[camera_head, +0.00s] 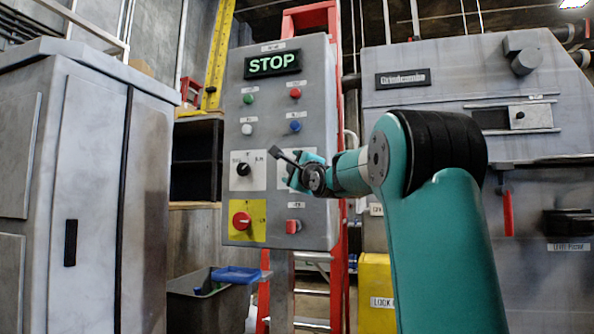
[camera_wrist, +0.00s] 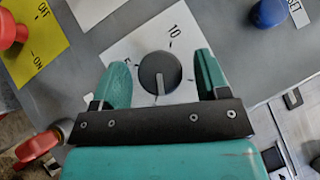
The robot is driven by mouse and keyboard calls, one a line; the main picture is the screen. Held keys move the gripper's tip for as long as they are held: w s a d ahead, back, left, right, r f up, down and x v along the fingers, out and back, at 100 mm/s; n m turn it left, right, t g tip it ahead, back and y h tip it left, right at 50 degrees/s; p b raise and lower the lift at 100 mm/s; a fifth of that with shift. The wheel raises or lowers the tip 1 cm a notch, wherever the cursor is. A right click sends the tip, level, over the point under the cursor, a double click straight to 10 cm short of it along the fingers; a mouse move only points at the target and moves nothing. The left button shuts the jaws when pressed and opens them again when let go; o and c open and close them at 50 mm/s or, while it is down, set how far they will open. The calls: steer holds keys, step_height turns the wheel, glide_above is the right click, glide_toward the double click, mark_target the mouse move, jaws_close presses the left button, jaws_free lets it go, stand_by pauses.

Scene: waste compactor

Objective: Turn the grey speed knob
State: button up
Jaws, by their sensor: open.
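The grey speed knob (camera_wrist: 160,73) is round and dark, with a light pointer line toward the picture's bottom. It sits on a white scale plate (camera_wrist: 126,47) marked 10. My gripper (camera_wrist: 161,62) is open, with one teal finger on each side of the knob and a visible gap at both sides. Whether the fingertips reach around the knob or stop short of it, I cannot tell. In the head view my gripper (camera_head: 300,172) is at the right of the control panel (camera_head: 270,205) and hides the knob.
A black selector knob (camera_head: 243,169) is left of my gripper. Below are a red switch on a yellow plate (camera_head: 255,232) and another red control (camera_head: 293,226). A blue button (camera_head: 295,126) is above. A grey cabinet (camera_head: 90,180) stands left, a red ladder (camera_head: 340,280) behind.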

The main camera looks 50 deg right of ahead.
steer(key=v, duration=1.7)
steer(key=shift+s, duration=0.2)
steer(key=shift+a, duration=0.1)
